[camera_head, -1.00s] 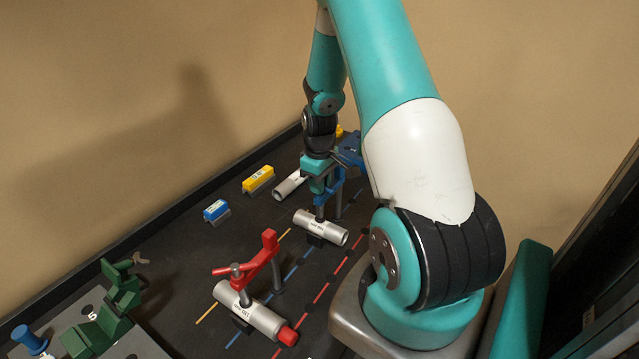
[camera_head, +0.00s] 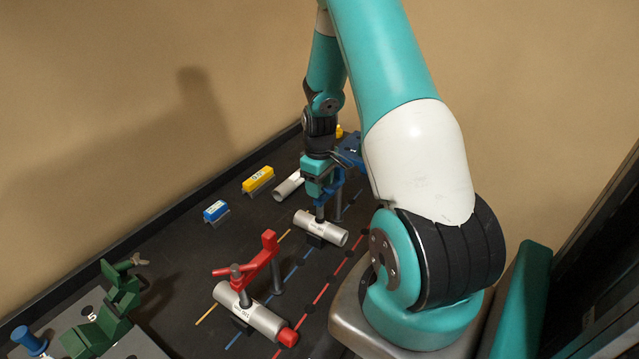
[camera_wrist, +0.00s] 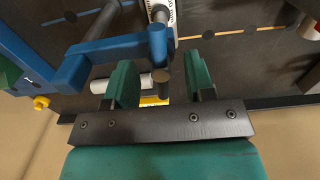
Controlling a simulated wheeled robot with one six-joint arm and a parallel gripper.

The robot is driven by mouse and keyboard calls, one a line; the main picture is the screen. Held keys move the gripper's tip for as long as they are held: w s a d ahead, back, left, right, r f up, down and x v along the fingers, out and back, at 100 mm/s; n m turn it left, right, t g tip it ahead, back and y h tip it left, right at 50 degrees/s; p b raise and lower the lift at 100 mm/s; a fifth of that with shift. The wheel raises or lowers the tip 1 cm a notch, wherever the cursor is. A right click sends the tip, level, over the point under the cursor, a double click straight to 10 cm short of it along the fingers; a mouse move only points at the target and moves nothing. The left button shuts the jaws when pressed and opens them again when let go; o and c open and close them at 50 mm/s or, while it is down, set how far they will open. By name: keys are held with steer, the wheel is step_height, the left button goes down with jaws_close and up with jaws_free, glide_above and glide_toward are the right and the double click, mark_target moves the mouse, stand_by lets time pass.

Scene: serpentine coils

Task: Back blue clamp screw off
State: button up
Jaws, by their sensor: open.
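The blue clamp (camera_head: 334,187) stands over a silver pipe (camera_head: 330,231) at the middle of the dark bench, partly hidden behind my gripper. Its blue arm (camera_wrist: 105,47) enters from the left in the wrist view, and a blue crossbar (camera_wrist: 158,45) tops its screw. My gripper (camera_wrist: 162,80) is open. Its two green fingers stand either side of the grey screw end beside the crossbar, with visible gaps in the wrist view. The head view shows my gripper (camera_head: 315,188) low at the clamp; its fingertips are hard to make out there.
A red clamp (camera_head: 258,262) holds another silver pipe with a red end, nearer on the bench. Blue (camera_head: 215,210) and yellow (camera_head: 258,179) blocks lie along the back. A loose silver pipe (camera_head: 288,186) lies behind my gripper. A green fixture (camera_head: 105,320) is at lower left.

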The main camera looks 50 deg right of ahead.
step_height(320, 180, up, 18)
steer(key=b, duration=0.4)
steer(key=shift+f, duration=0.25)
step_height(320, 180, down, 17)
steer(key=m+p, duration=0.4)
steer(key=shift+s+f+p, duration=0.15)
steer(key=shift+f+p, duration=0.05)
steer(key=shift+p, duration=0.15)
